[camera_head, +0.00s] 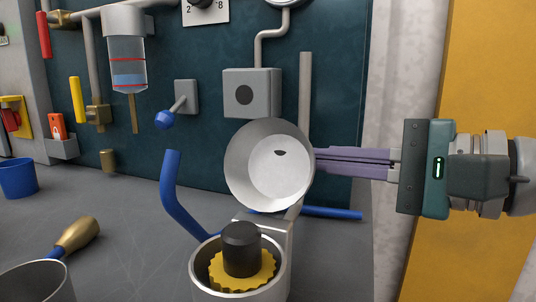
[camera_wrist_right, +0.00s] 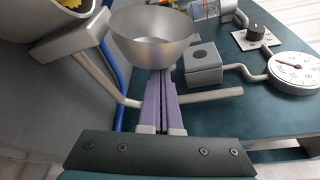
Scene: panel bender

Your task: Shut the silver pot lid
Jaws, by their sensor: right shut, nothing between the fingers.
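The silver pot lid (camera_head: 241,170) stands open, tilted up above the back of the silver pot (camera_head: 284,275). It looks like a shallow bowl with its hollow side facing me, and also shows in the right wrist view (camera_wrist_right: 152,50). The pot is open and holds a yellow gear-like piece with a black knob (camera_head: 241,250). My right gripper (camera_head: 318,159) comes in from the right, shut and empty. Its purple fingertips are at the lid's right edge and also show in the right wrist view (camera_wrist_right: 161,74); I cannot tell whether they touch it. My left gripper is not in view.
A blue-handled lever (camera_head: 178,195) stands left of the lid. A grey box (camera_head: 252,93) and a grey pipe (camera_head: 305,80) are on the panel behind. A brass-ended blue handle (camera_head: 77,236) and a grey cup (camera_head: 38,283) are at the left front.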

